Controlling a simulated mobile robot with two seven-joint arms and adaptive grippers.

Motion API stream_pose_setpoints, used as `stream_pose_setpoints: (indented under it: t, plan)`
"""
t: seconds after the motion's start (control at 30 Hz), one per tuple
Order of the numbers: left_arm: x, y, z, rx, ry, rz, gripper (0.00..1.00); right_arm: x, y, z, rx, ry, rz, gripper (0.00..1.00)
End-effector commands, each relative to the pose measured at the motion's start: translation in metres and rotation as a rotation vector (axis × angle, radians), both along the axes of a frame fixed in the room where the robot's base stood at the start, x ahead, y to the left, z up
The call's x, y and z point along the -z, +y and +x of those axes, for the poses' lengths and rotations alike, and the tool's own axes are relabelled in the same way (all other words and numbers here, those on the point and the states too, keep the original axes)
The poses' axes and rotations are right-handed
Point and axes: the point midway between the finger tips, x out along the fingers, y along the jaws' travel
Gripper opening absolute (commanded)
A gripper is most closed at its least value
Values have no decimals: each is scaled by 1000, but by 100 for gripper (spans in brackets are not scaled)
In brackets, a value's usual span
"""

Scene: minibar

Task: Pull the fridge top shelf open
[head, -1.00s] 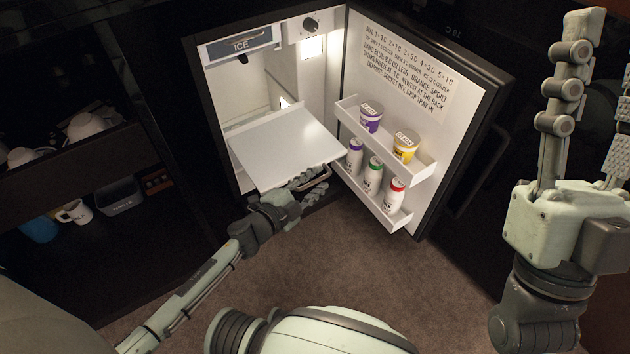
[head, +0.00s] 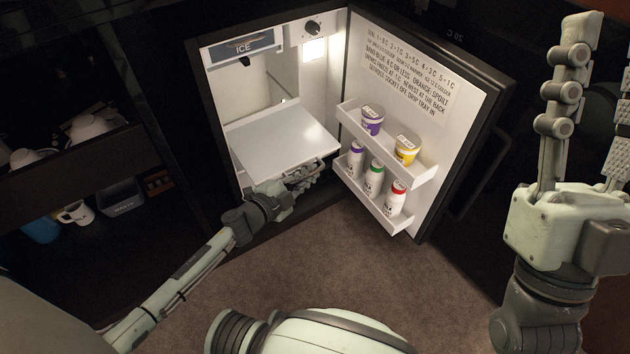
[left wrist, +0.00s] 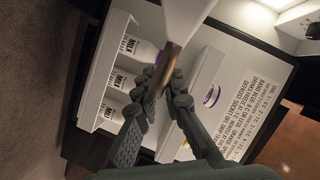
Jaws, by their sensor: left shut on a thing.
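The fridge top shelf (head: 285,135) is a flat white tray jutting out of the open fridge below the ICE compartment. A metal handle bar runs along its front edge; in the left wrist view the bar (left wrist: 168,62) passes between the fingers. My left gripper (head: 308,178) is shut on this handle at the shelf's front. It also shows in the left wrist view (left wrist: 165,88), its fingers around the bar. My right gripper (head: 603,65) stands at the far right with fingers pointing up, open and empty, away from the fridge.
The fridge door (head: 470,90) stands wide open at right, its racks holding cups (head: 405,150) and bottles (head: 374,178). The door rack is close to the shelf's right front corner. Carpet (head: 330,260) in front is clear. A dark cabinet (head: 70,165) with crockery is left.

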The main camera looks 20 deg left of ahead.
Motion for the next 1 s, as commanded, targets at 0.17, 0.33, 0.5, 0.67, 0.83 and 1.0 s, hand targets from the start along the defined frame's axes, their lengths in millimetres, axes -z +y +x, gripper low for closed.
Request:
stream_pose_setpoints:
  t: [0.17,0.33,0.5,0.67,0.83,1.0]
  plan:
    - [0,4,3,-3,1,0,0,2,1,1,-1,11,-2,40]
    - [0,4,3,-3,1,0,15,3,1,1,-1,16,-3,40]
    - [0,4,2,-2,0,0,30,3,1,1,-1,17,-3,40]
    - [0,3,2,-2,0,0,30,3,1,1,-1,15,-3,40]
    - [0,5,-4,-2,2,1,30,1,1,1,-3,7,-3,40]
    - [-5,14,-30,-1,4,2,30,1,1,1,-2,8,-3,40]
